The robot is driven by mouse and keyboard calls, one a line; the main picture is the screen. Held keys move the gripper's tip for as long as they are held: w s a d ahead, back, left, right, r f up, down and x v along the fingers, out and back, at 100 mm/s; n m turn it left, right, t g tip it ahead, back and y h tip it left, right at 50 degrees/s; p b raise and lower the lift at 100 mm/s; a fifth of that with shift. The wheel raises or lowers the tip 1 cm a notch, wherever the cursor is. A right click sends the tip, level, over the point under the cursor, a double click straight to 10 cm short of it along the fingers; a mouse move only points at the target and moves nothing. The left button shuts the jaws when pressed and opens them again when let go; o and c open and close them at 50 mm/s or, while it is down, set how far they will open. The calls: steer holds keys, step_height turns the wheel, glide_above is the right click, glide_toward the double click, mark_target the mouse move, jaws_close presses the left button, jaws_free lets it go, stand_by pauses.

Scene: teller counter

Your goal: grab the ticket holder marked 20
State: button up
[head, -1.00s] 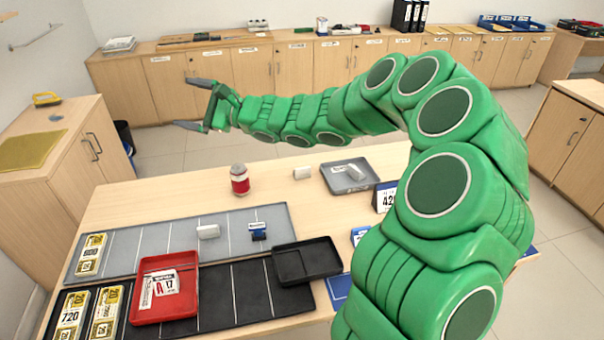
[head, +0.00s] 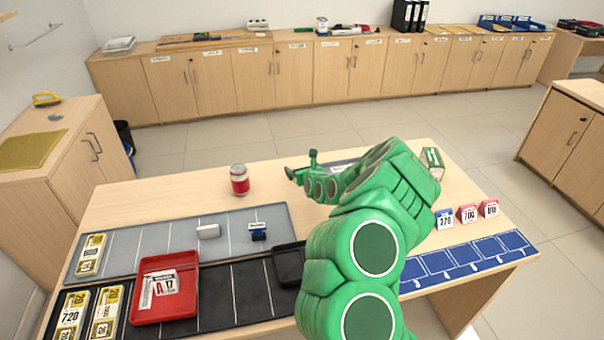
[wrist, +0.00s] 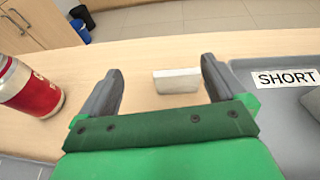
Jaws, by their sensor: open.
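At the lower left of the head view, yellow-and-white ticket holders lie flat in the slots. One black-edged holder (head: 70,316) seems to show 20 above 720. Another holder (head: 106,312) beside it also seems to show 20. A third holder (head: 91,254) lies in the grey slot row, its number hard to read. My gripper (head: 300,165) is open above the table's back middle, far to the right of these holders. In the wrist view my gripper (wrist: 160,75) points at a small white block (wrist: 176,80), which shows between the fingers. No yellow holder shows there.
A red can (head: 239,180) stands left of my gripper. A grey tray (wrist: 245,85) marked SHORT is at the right in the wrist view. A red tray (head: 189,310) lies beside the holders. Blue 370 (head: 445,219) and pink stands (head: 467,213) are at right.

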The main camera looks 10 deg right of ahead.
steer(key=shift+m+g+h, duration=0.3)
steer(key=shift+m+g, duration=0.1)
steer(key=shift+m, duration=0.1)
steer(key=d+f, duration=0.2)
steer(key=f, duration=0.1)
steer(key=shift+s+d+f, duration=0.15)
steer(key=shift+s+f, duration=0.1)
steer(key=shift+s, duration=0.15)
steer(key=shift+x, duration=1.4)
steer(key=shift+w+a, duration=0.25)
steer(key=shift+w, duration=0.95)
steer(key=shift+x, duration=1.3)
steer(key=shift+c, duration=0.3)
steer(key=c, duration=1)
steer(key=shift+a+r, duration=0.1)
steer(key=shift+r, duration=0.05)
